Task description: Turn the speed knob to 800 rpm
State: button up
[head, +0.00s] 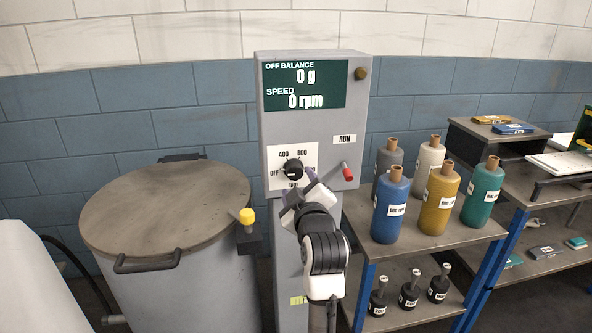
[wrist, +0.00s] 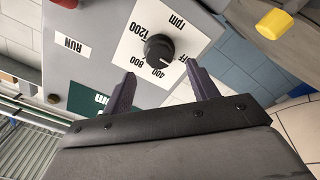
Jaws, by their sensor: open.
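The black round speed knob (head: 292,169) sits on a white dial plate (head: 309,153) on the front of a grey control cabinet. OFF, 400 and 800 are readable in the head view. The wrist view shows the knob (wrist: 159,49) upside down, with 1200 also readable. The green display (head: 304,84) reads 0 g and 0 rpm. My gripper (head: 300,184) is just in front of the dial. In the wrist view my gripper (wrist: 160,74) is open, its two dark fingers apart and empty, short of the knob.
A red-tipped RUN switch (head: 347,173) is right of the dial. A shelf unit (head: 440,246) with several dye bottles and small black weights stands right.

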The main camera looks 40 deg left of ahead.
aim_at(295, 174)
jog(key=p+x, duration=0.1)
jog(key=x, duration=0.5)
jog(key=shift+c, duration=0.5)
jog(key=shift+d, duration=0.1)
jog(key=c, duration=0.9)
